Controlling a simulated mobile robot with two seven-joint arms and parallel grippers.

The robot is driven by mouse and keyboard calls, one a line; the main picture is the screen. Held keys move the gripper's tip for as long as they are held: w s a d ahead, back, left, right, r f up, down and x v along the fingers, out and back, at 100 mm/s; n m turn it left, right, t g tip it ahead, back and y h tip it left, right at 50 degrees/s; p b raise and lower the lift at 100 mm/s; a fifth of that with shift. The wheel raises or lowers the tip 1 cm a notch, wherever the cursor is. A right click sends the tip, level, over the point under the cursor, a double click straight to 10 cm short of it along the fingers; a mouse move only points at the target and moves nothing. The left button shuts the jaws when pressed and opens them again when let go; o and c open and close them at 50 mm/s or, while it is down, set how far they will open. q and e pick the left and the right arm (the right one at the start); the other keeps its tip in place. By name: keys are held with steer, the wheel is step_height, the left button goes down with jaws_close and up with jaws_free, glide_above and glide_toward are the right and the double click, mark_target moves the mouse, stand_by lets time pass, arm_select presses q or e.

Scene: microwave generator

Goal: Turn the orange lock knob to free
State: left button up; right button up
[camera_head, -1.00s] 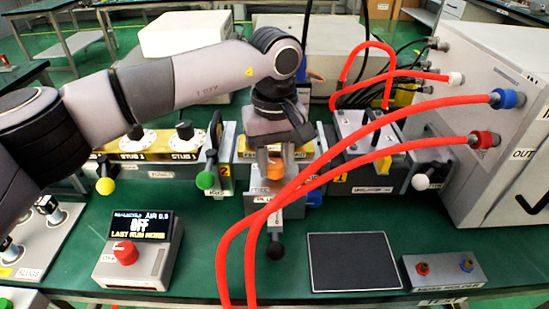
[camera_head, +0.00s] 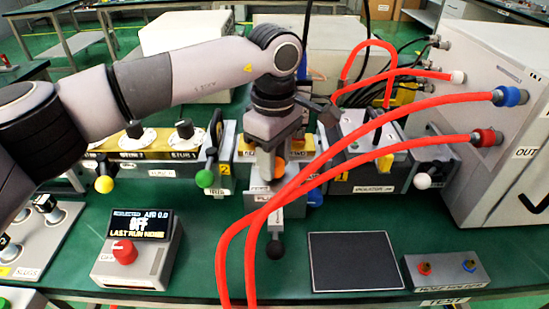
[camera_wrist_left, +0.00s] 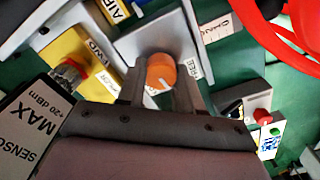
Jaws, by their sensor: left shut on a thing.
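The orange lock knob (camera_head: 265,167) is on a light grey block in the middle of the bench, partly hidden by my gripper. It also shows in the left wrist view (camera_wrist_left: 161,72), with a white mark on it and a label reading FREE (camera_wrist_left: 193,68) to its right. My left gripper (camera_head: 271,170) reaches down from above. Its fingers stand on either side of the knob and are shut on it. Which way the knob's mark points relative to the label is hard to tell. My right gripper is not in view.
Red hoses (camera_head: 340,164) with blue and red plugs run from the grey cabinet (camera_head: 455,125) across the bench, close to the gripper's right. A display box (camera_head: 139,255) and dark pad (camera_head: 353,262) lie nearer.

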arm_select(q)
steer(key=shift+n, duration=2.2)
steer(key=o, duration=1)
steer(key=shift+o, duration=0.2)
steer(key=shift+r, duration=0.1)
step_height(320, 180, up, 7)
